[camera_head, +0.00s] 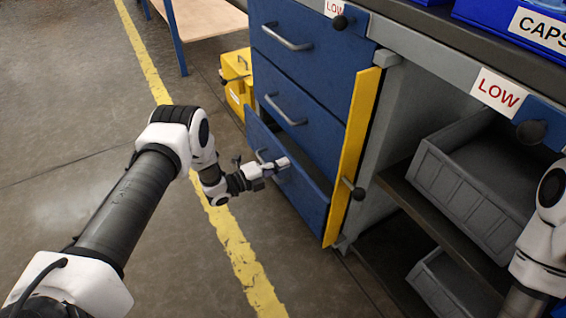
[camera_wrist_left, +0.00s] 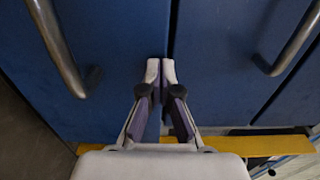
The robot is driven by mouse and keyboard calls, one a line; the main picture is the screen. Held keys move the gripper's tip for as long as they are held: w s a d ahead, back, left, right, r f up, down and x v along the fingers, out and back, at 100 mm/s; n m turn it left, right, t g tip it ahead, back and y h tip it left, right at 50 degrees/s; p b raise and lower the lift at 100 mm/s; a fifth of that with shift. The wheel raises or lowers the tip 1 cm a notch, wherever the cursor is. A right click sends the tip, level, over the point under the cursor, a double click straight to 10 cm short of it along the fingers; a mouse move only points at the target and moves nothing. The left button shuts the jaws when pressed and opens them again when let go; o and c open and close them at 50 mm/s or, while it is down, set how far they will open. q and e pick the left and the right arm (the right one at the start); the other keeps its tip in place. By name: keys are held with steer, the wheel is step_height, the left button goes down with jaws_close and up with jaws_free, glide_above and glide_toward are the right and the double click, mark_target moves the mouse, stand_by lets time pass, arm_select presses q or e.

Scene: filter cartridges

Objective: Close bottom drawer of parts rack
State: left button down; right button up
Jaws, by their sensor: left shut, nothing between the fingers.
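The parts rack is a blue cabinet with a column of drawers. Its bottom drawer (camera_head: 300,196) stands pulled out a little, and a dark gap shows along its top edge. My left gripper (camera_head: 282,164) is shut and empty at the front of this drawer, near its upper edge and beside its handle. In the left wrist view the shut fingertips (camera_wrist_left: 161,72) lie near the seam between two blue fronts. The front at left (camera_wrist_left: 105,60) looks like the bottom drawer, with its metal handle (camera_wrist_left: 60,50). I cannot tell whether the fingertips touch it. My right gripper is out of view.
The middle drawer (camera_head: 305,110) and top drawer (camera_head: 320,55) look shut. A yellow upright strip (camera_head: 352,150) edges the cabinet. Grey bins (camera_head: 465,195) sit on shelves at right. A yellow container (camera_head: 236,80) stands behind the cabinet. The floor at left is clear.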

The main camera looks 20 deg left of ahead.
arm_select(q)
steer(key=b+x, duration=0.1)
steer(key=x, duration=0.4)
steer(key=shift+w+r, duration=0.15)
stand_by(0.3)
